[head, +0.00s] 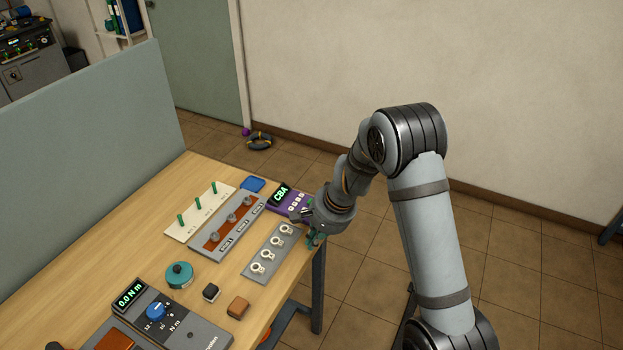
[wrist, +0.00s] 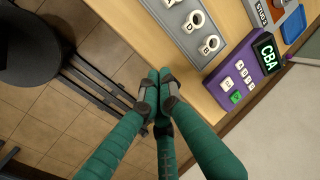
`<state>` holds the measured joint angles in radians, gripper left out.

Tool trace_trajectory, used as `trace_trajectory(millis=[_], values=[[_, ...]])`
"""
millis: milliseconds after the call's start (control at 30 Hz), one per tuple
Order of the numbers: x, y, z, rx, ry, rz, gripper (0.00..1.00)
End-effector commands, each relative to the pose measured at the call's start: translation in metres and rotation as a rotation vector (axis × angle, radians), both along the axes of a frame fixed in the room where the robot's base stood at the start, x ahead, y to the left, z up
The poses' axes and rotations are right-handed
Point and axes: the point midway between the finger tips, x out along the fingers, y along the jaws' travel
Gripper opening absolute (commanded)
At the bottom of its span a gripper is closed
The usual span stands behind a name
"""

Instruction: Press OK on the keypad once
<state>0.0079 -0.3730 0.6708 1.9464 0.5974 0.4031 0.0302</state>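The purple keypad (wrist: 243,82) is at the right of the wrist view, near the table's edge. Its dark display (wrist: 268,55) reads CBA in green. In the head view the keypad (head: 276,202) is partly hidden by my wrist. My gripper (wrist: 159,88) has green fingers with their tips together and nothing visible between them. In the wrist view the tips appear left of the keypad, apart from it. In the head view my gripper (head: 314,240) is by the table's right edge.
A grey plate with white rings (head: 249,266) lies beside the keypad. A panel with round knobs (head: 213,242), a plate with green levers (head: 177,231) and a blue tray (head: 253,184) are nearby. A teal round object (head: 179,276) and small blocks stand nearer. Open floor lies right of the table.

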Motion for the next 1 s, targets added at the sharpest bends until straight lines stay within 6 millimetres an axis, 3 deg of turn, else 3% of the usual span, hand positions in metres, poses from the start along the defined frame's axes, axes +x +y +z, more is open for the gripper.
trace_trajectory(millis=[33,200,400,633,1000], values=[[0.023,-0.005,0.023,0.041,0.012,-0.118,0.0],[0.099,-0.015,0.036,0.233,0.037,-0.505,0.0],[0.161,-0.003,0.062,0.473,0.064,-0.803,0.0],[0.182,0.011,0.086,0.623,0.12,-0.952,0.0],[0.181,0.013,0.087,0.634,0.136,-0.972,0.0]])
